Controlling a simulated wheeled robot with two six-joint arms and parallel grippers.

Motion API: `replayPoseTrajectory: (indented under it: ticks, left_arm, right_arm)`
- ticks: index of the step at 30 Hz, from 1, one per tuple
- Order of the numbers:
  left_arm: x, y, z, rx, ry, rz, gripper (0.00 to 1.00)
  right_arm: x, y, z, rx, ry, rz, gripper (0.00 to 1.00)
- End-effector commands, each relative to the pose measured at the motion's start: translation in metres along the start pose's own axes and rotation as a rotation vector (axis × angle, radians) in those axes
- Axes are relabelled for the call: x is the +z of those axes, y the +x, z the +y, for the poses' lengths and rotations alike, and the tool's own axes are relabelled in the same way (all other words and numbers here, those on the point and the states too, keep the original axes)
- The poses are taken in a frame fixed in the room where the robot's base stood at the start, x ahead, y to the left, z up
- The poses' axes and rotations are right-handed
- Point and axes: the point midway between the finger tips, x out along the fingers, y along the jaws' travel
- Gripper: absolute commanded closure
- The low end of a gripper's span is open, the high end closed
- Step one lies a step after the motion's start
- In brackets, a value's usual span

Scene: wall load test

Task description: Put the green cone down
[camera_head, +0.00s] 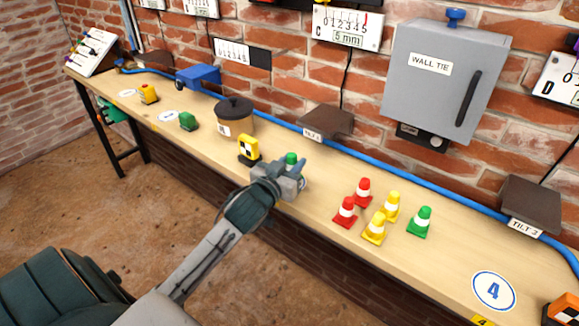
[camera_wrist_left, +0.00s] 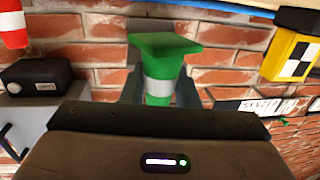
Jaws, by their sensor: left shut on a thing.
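My left gripper (camera_head: 291,179) is over the front part of the wooden bench, shut on a green cone (camera_head: 291,158). In the head view only the cone's green top shows above the fingers. In the left wrist view the held green cone (camera_wrist_left: 166,45) with a white band sits between the fingers, its square base toward the top of the picture. I cannot tell whether its base touches the bench. A second green cone (camera_head: 420,222) stands on the bench to the right. My right gripper is not in view.
Red cones (camera_head: 346,211) and yellow cones (camera_head: 375,228) stand right of my left gripper on the bench (camera_head: 330,265). A yellow checkered marker block (camera_head: 248,149) and a lidded pot (camera_head: 234,117) stand to its left. A blue cable (camera_head: 370,158) runs along the wall.

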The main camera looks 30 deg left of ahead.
Motion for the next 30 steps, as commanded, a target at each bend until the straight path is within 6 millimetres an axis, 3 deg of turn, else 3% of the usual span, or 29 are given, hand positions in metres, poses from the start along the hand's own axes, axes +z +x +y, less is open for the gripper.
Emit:
replayPoseTrajectory:
  ticks: [6, 15, 26, 27, 30]
  left_arm:
    - [0.002, 0.018, -0.016, 0.001, -0.001, 0.001, 0.95]
    - [0.036, 0.02, -0.016, 0.001, -0.002, -0.001, 0.95]
    - [0.04, 0.02, -0.016, 0.002, -0.001, -0.001, 0.95]
    - [0.04, 0.02, -0.016, 0.001, -0.001, -0.001, 0.71]
    - [0.04, 0.02, -0.016, 0.002, -0.001, -0.001, 0.51]
  right_arm:
    - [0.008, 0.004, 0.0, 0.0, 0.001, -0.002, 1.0]
    - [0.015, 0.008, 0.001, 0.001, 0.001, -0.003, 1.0]
    - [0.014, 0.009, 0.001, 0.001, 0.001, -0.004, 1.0]
    - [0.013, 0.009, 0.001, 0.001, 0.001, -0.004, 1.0]
    - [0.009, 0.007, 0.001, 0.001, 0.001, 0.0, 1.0]
